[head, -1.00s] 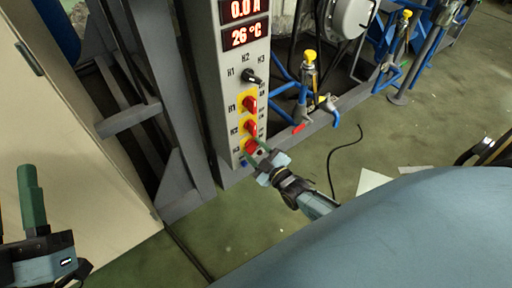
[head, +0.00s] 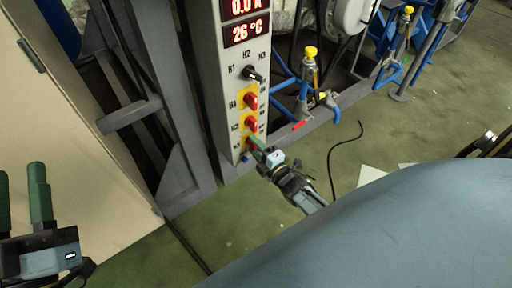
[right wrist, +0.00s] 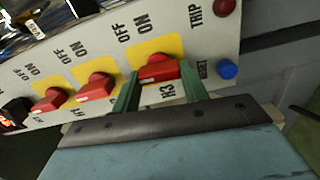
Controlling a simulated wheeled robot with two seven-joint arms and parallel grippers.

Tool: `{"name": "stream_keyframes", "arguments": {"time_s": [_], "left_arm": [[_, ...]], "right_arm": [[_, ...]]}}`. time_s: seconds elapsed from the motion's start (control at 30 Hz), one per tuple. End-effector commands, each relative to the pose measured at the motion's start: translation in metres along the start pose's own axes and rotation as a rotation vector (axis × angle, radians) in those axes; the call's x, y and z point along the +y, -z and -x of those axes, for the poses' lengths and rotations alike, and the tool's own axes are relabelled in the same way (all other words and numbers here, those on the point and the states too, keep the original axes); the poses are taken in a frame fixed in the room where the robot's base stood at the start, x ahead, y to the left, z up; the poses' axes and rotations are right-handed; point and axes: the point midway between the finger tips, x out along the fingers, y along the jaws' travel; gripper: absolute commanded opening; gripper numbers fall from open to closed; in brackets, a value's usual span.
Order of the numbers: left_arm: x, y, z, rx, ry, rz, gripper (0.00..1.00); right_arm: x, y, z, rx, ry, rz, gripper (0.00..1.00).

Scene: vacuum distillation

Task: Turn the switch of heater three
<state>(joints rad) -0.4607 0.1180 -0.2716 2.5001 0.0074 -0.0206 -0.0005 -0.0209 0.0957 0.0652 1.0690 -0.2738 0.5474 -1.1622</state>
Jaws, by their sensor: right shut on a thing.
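The H3 heater switch is a red rotary knob on a yellow plate, the lowest of three on the grey control panel (head: 228,95). In the right wrist view the H3 knob (right wrist: 158,69) sits between the two green fingers of my right gripper (right wrist: 160,88), which is shut on it. In the head view my right gripper (head: 260,151) reaches the panel's lower end and largely hides this knob. My left gripper (head: 22,195) is at the left edge, its green fingers apart, with nothing seen between them.
The H1 knob (head: 251,101) and H2 knob (head: 250,123) are above. A black selector (head: 252,73) is higher up. A blue reset button (right wrist: 227,69) and red trip button (right wrist: 225,6) lie close to the right gripper. Blue pipes and yellow-topped valves (head: 310,53) stand right of the panel.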

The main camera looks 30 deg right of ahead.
Motion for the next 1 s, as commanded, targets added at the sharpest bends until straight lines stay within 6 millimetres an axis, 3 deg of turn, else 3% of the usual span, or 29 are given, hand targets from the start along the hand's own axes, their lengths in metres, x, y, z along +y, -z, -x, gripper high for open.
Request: {"name": "stream_keyframes", "arguments": {"time_s": [0.73, 0.77, 0.9, 1.0], "left_arm": [[0.0006, 0.0045, -0.0001, 0.031, -0.001, 0.001, 0.36], [0.0006, 0.0044, -0.0001, 0.03, -0.001, 0.001, 0.36], [0.0005, 0.0036, -0.0001, 0.028, -0.001, 0.001, 0.36], [0.0005, 0.0032, -0.0002, 0.026, -0.001, 0.001, 0.36]], "right_arm": [[-0.0011, 0.0001, 0.0006, 0.001, 0.002, 0.095, 0.21], [-0.0011, 0.0, 0.0006, 0.0, 0.002, 0.095, 0.45], [-0.0009, -0.0001, 0.0005, 0.0, 0.002, 0.094, 0.63], [-0.0007, -0.0001, 0.0004, 0.0, 0.001, 0.093, 0.65]]}}
